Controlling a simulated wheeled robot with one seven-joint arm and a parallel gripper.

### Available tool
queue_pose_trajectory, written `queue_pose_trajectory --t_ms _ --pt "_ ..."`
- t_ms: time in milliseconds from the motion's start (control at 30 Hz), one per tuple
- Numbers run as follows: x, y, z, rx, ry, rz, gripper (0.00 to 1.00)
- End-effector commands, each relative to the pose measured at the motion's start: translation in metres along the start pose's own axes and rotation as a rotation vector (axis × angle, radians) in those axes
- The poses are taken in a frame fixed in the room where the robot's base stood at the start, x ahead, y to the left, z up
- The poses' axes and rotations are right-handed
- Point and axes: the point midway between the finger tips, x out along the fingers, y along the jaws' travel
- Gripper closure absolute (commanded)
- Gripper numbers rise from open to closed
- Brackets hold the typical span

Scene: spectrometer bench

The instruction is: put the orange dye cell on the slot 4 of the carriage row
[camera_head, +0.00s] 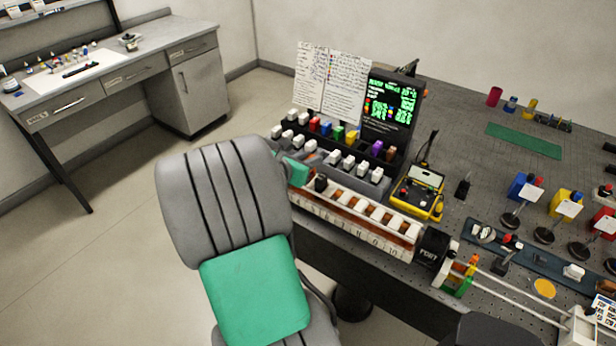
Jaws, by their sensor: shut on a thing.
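My arm, grey with green panels, rises in front of the bench. My gripper (302,172) is at its far end, by the left end of the carriage row. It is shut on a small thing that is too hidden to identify. The carriage row (352,228) is a long white strip with numbered slots along the bench's front edge; several white blocks stand in it. A small dark block (320,183) shows at its left end. Low-numbered slots are partly hidden by my arm. An orange-brown cell (390,155) stands in the rack behind; whether it is the orange dye cell is unclear.
The dark rack (398,168) holds white, red, blue, green, yellow and purple cells. A display (393,105) and paper notes (325,85) stand behind it. A yellow meter (418,192) and black box (433,247) lie to the right. A grey desk (125,68) stands far left.

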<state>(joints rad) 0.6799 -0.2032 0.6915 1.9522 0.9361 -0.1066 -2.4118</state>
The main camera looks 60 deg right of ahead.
Motion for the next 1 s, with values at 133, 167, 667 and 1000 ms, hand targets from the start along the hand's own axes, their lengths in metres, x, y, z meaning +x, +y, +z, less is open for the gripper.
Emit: queue_pose_trajectory --t_ms 133,167,667,1000 --pt "0.015 0.008 -0.016 0.0 0.0 -0.001 1.0" --pt "0.016 0.009 -0.016 0.0 0.0 -0.001 1.0" --pt "0.036 0.016 -0.048 -0.001 0.0 0.0 1.0" --pt "0.037 0.016 -0.05 -0.002 0.001 0.0 0.75"
